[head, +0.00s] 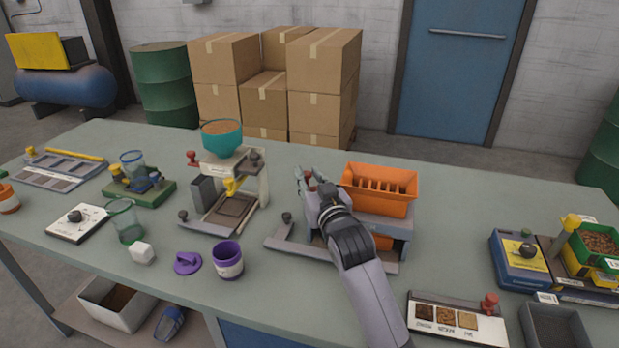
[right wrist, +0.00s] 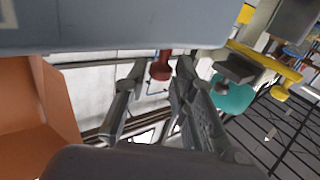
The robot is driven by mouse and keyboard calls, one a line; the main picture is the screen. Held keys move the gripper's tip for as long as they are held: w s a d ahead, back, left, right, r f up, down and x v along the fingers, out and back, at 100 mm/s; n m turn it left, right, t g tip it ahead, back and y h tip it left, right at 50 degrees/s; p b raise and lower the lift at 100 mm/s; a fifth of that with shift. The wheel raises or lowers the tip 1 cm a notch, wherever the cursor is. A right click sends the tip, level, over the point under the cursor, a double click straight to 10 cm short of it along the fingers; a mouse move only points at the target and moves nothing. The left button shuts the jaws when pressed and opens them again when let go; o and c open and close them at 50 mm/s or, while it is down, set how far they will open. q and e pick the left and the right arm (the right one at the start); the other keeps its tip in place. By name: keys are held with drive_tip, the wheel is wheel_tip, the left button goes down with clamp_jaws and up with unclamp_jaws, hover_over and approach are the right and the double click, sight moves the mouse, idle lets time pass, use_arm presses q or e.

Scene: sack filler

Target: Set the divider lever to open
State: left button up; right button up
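The orange slotted divider box (head: 380,188) stands on a grey stand (head: 398,228) right of the table's middle; its orange wall also shows in the right wrist view (right wrist: 30,110). A red knob (right wrist: 160,66), which looks like the divider lever's end, sticks out beside the stand; a little of it shows in the head view (head: 309,178). My right gripper (right wrist: 158,72) is open, its fingertips on either side of the red knob with small gaps showing. I cannot tell whether either finger touches it. My arm hides part of the stand. My left gripper is not in view.
A filler with a teal bowl (head: 222,138) and a yellow spout stands left of the divider. A sample board (head: 457,318) with a red knob sits at front right.

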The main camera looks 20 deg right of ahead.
clamp_jaws()
drive_tip(key=shift+w+a+r+m+h, duration=0.1)
drive_tip(key=shift+m+h, duration=0.2)
drive_tip(key=shift+h, duration=0.1)
drive_tip(key=shift+r+m+h, duration=0.1)
drive_tip(key=shift+m+h, duration=0.2)
drive_tip(key=shift+h, duration=0.3)
drive_tip(key=shift+o, duration=0.4)
unclamp_jaws()
drive_tip(key=shift+w, duration=0.1)
drive_tip(key=o, duration=0.4)
drive_tip(key=shift+w, duration=0.15)
drive_tip(key=shift+s+f, duration=0.2)
drive_tip(key=s, duration=0.8)
drive_tip(key=s+a, duration=0.1)
drive_tip(key=s, duration=0.2)
drive_tip(key=shift+s+r, duration=0.1)
drive_tip(key=shift+s, duration=0.3)
